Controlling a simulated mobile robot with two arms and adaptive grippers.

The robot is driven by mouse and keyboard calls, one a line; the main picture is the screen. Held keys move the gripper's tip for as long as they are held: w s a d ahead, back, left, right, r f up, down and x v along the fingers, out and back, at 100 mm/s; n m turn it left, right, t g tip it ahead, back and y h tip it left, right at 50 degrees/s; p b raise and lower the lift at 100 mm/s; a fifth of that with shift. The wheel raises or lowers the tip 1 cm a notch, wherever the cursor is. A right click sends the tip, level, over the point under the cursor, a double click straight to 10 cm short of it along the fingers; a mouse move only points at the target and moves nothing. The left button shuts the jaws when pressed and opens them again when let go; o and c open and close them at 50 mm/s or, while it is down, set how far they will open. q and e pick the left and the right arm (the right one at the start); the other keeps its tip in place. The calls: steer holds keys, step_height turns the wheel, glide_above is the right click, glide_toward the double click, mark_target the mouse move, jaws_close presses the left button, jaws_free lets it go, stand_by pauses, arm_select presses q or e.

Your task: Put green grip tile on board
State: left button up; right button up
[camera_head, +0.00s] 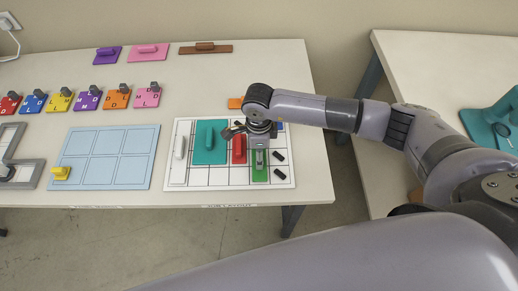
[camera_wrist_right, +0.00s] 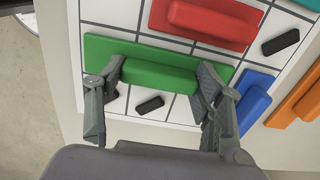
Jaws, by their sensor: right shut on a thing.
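The green grip tile (camera_head: 260,173) lies on the white gridded board (camera_head: 208,178), toward its right side in the head view. It also shows in the right wrist view (camera_wrist_right: 98,48), with a raised green grip bar along its middle. My right gripper (camera_wrist_right: 157,82) has its two fingers at the ends of the grip bar and is shut on it. In the head view the gripper partly covers the board's upper right. My left gripper is not in view.
The board also holds a teal tile (camera_head: 201,152), a red tile (camera_head: 240,150), a blue tile (camera_wrist_right: 255,95), a white piece (camera_head: 180,147) and several small black pieces (camera_head: 278,156). An orange tile (camera_head: 235,103) lies behind the board. A light blue panel (camera_head: 103,158) is at left.

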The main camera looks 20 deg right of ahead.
steer(key=shift+f, duration=0.2)
steer(key=o, duration=1.6)
steer(key=shift+c, duration=0.2)
steer(key=shift+r, duration=0.2)
steer(key=shift+r, duration=0.2)
step_height(320, 180, up, 12)
steer(key=b, duration=0.3)
steer(key=shift+f, duration=0.15)
